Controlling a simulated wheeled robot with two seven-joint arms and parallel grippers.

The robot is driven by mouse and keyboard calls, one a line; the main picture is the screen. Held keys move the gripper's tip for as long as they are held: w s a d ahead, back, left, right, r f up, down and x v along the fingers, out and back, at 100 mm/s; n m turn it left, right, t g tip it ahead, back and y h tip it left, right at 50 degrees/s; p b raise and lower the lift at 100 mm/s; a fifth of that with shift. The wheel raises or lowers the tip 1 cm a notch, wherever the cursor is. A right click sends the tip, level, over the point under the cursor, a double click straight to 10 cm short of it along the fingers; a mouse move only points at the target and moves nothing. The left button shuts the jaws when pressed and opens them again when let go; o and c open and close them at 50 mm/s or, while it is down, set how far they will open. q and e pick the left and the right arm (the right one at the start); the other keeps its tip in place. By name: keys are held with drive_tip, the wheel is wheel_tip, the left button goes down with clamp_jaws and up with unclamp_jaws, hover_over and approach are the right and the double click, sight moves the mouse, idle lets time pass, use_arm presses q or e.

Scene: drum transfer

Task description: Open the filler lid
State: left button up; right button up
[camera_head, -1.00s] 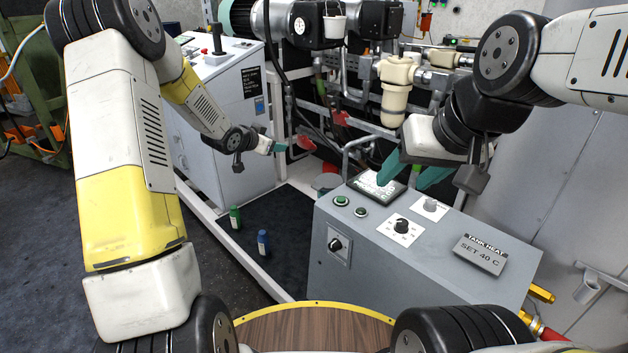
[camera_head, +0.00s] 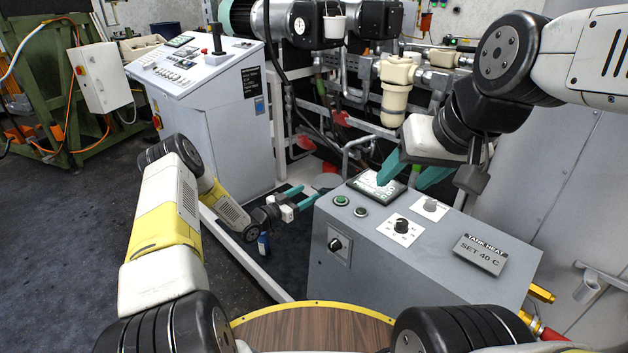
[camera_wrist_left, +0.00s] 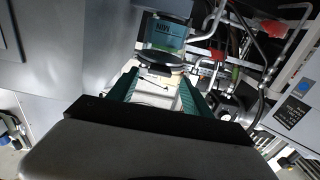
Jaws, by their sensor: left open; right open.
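I cannot pick out the filler lid for certain. In the left wrist view, a black round disc (camera_wrist_left: 168,61) lies just beyond my left gripper's fingertips, below a teal part with a pale label (camera_wrist_left: 165,36). My left gripper (camera_head: 301,197) is open and apparently empty, low by the left end of the grey control box (camera_head: 400,262). Its two teal fingers also show spread in the left wrist view (camera_wrist_left: 160,80). A red part (camera_head: 330,169) shows just beyond it in the head view. My right gripper (camera_head: 410,178) is open above the box's screen.
A blue bottle (camera_head: 263,245) stands on the floor, partly hidden by my left arm. A grey console (camera_head: 215,110) stands at the back left. Pipes and a cream filter housing (camera_head: 395,90) fill the back. A round wooden top (camera_head: 315,330) is at the front. Open floor lies left.

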sight(327, 182)
use_arm(q)
drive_tip(key=shift+x, duration=2.15)
clamp_jaws()
